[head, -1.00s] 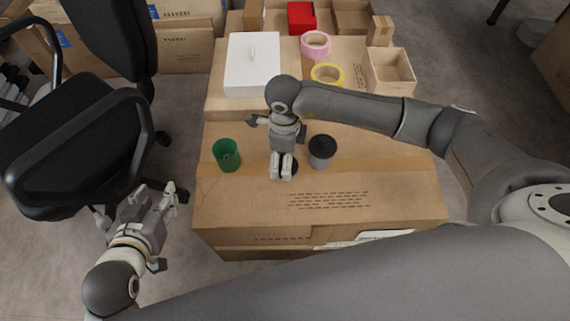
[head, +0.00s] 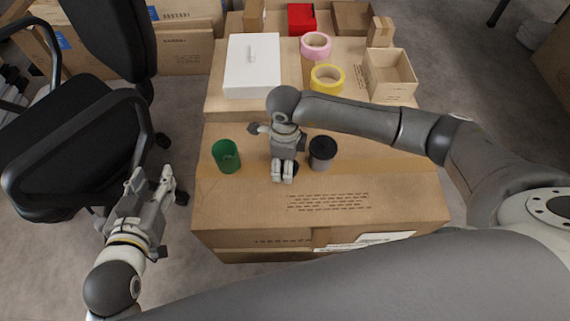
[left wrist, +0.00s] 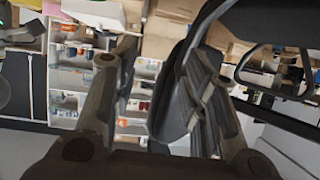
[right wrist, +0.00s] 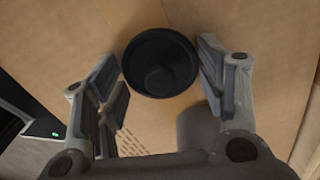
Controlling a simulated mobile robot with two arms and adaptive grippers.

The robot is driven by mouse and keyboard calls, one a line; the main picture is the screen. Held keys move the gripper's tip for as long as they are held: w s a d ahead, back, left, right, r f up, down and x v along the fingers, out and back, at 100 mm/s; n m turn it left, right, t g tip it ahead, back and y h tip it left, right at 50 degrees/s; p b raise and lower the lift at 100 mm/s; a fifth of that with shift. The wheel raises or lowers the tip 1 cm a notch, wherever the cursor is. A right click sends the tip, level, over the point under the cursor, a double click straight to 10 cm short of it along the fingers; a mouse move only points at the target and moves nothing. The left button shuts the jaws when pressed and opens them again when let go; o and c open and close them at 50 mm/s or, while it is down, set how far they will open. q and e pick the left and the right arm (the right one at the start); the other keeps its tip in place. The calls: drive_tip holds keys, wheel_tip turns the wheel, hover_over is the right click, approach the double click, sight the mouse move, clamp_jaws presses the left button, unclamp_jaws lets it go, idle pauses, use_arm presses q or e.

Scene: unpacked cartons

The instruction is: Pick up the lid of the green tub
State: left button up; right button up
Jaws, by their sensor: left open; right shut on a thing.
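The green tub (head: 226,156) stands open at the left of the front carton, its inside showing. A round black lid with a knob (right wrist: 160,62) is between the fingers of my right gripper (right wrist: 163,75) in the right wrist view. In the head view my right gripper (head: 283,172) points down right of the green tub, and the dark lid edge (head: 295,168) shows beside its fingers. The right gripper is shut on this lid; I cannot tell its height above the carton. My left gripper (head: 151,178) is open and empty, left of the carton.
A grey tub with a black lid (head: 322,153) stands close right of my right gripper. Behind are a white box (head: 252,66), yellow tape (head: 327,77), pink tape (head: 316,45) and an open wooden box (head: 390,76). An office chair (head: 75,150) is near my left gripper. The carton front (head: 235,208) is clear.

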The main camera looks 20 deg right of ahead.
drive_tip(key=shift+r, duration=0.1)
